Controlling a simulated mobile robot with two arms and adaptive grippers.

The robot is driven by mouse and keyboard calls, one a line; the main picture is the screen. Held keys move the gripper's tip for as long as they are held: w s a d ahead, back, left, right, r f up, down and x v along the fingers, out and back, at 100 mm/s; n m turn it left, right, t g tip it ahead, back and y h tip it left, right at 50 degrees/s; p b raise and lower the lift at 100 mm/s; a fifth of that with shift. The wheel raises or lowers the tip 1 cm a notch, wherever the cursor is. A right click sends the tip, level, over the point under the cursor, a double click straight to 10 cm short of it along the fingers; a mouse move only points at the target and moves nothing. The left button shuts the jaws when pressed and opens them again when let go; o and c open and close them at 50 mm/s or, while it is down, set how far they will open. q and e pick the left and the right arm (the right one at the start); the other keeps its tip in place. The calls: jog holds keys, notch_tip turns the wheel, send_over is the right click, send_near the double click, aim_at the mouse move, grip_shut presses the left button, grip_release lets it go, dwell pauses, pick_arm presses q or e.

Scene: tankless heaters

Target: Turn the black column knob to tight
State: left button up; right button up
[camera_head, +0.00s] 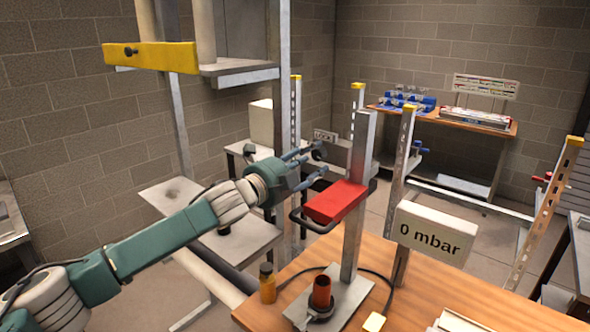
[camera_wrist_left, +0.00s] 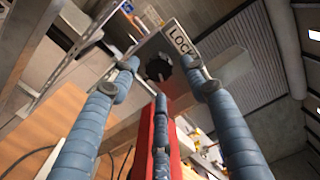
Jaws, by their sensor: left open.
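The black column knob (camera_head: 319,151) shows in the head view at the tips of my left gripper (camera_head: 312,164), on the left of the metal column (camera_head: 355,225). In the left wrist view the knob (camera_wrist_left: 158,67) is a dark lobed shape on a metal plate, framed between the spread fingertips. The left gripper (camera_wrist_left: 161,78) is open with nothing between its fingers. I cannot tell if a fingertip touches the knob. A LOCK label (camera_wrist_left: 180,38) sits beside the knob. My right gripper is not in view.
A red block (camera_head: 337,203) with a dark handle is on the column, just below the left fingers. The wooden bench (camera_head: 440,292) carries a small amber bottle (camera_head: 267,283), a red cylinder (camera_head: 321,291) and a "0 mbar" display (camera_head: 431,234). A metal frame (camera_head: 281,100) stands behind the gripper.

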pick_arm(q)
jog(key=v, duration=0.9)
jog(key=shift+s, duration=0.4)
jog(key=shift+a, duration=0.1)
